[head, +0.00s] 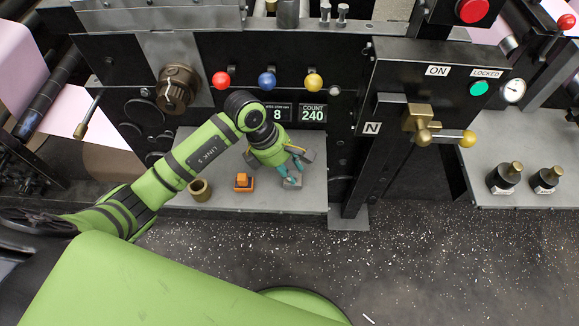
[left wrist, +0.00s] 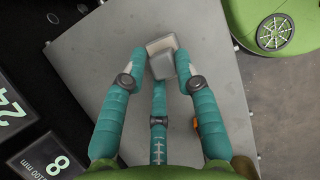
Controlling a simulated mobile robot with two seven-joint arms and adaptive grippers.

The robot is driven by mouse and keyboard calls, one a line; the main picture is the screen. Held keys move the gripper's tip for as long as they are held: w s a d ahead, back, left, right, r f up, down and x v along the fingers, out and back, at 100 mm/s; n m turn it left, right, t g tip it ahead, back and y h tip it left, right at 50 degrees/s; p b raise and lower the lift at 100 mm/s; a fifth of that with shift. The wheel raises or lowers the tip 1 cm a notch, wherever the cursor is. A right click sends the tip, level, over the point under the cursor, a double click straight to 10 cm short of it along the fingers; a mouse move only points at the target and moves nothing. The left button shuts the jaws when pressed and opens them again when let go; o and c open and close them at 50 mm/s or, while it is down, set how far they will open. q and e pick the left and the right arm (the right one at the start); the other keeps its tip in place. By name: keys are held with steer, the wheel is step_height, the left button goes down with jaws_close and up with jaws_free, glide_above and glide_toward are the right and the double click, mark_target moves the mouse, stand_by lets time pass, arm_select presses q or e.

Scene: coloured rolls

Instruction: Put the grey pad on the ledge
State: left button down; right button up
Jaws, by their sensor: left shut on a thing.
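The grey pad (head: 292,183) is a small block at the fingertips of my left gripper (head: 291,173). In the left wrist view the pad (left wrist: 162,66) sits between the teal fingers of the gripper (left wrist: 160,75), which are shut on it. The grey ledge (head: 225,200) is a flat plate at the front of the black machine. The gripper and pad are over its right part. I cannot tell whether the pad touches the ledge. My right gripper is not in view.
An orange object (head: 243,183) and a brass ring (head: 200,190) stand on the ledge, left of the gripper. Red, blue (head: 267,80) and yellow knobs stick out above. A brass handle (head: 421,124) is at the right. The ledge's front middle is clear.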

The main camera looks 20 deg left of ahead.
arm_select(q)
steer(key=shift+f, duration=0.15)
steer(key=c, duration=0.9)
jaws_free()
steer(key=shift+o, duration=0.2)
steer(key=v, duration=1.2)
